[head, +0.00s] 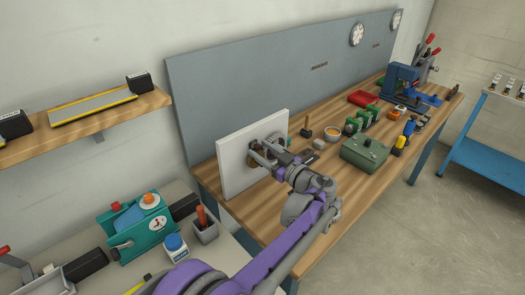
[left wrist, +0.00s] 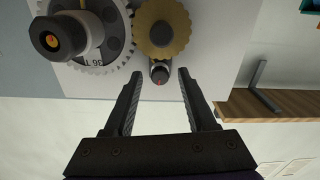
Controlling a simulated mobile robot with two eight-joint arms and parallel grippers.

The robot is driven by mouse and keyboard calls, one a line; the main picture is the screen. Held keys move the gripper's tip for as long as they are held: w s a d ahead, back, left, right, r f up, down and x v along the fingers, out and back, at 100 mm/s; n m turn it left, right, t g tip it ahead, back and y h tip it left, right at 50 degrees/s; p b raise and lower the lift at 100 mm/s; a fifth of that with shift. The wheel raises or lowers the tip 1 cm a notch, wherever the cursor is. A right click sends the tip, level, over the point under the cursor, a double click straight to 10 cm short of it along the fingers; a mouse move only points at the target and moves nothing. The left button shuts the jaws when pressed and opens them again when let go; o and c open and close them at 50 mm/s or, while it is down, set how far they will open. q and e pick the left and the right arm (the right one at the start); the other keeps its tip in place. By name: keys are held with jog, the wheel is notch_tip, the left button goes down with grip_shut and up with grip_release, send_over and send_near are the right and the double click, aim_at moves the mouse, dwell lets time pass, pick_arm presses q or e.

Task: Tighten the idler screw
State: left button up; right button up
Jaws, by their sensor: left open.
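A white upright panel (head: 237,158) stands on the wooden workbench. In the left wrist view it carries a grey gear (left wrist: 118,58) marked 36 T with a black knob (left wrist: 57,39) in front. Beside it is a brass-coloured gear (left wrist: 178,34) with a dark hub. A small dark round screw head (left wrist: 159,74) with a red mark sits at the brass gear's edge; it looks like the idler screw. My left gripper (left wrist: 157,74) is open and empty, its fingertips on either side of the screw head, apart from it. In the head view my left gripper (head: 264,150) hides most of the gears.
A teal machine (head: 137,227) is on the lower left table. A wooden shelf (head: 87,122) juts out left.

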pick_arm(q)
grip_shut()
jog(key=shift+m, duration=0.3)
jog(key=m, duration=0.2)
jog(key=shift+m+p, duration=0.3)
jog(key=shift+p, duration=0.1)
jog(key=shift+m, duration=1.8)
grip_release()
jog(key=shift+d, duration=0.1)
